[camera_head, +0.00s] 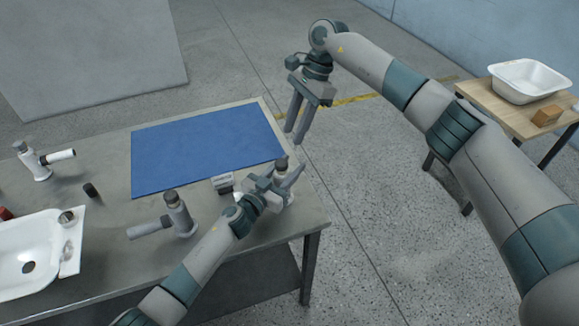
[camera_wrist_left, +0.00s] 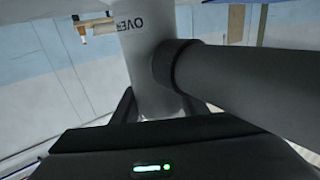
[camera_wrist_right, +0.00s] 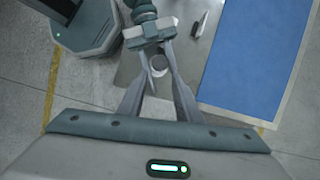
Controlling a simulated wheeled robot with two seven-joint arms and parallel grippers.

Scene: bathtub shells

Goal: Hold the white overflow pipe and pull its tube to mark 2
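The overflow pipe (camera_head: 282,163) stands upright near the table's right end. In the left wrist view its pale body (camera_wrist_left: 143,55) bears letters reading "OVER", and a dark grey side tube (camera_wrist_left: 240,85) runs off to the right. My left gripper (camera_head: 287,181) reaches it from the left, with a finger on each side of the body, apparently closed on it. The tube's marks cannot be read. My right gripper (camera_head: 299,132) hangs above and beyond the pipe, open and empty, fingers pointing down. In the right wrist view the pipe's round top (camera_wrist_right: 158,65) shows between its fingers.
A blue mat (camera_head: 205,145) covers the table's back. A grey fitting (camera_head: 180,216), a small label block (camera_head: 222,183), a white fitting (camera_head: 40,165) and a white tub shell (camera_head: 35,255) stand left. A wooden side table (camera_head: 490,98) with a white basin (camera_head: 530,80) stands far right.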

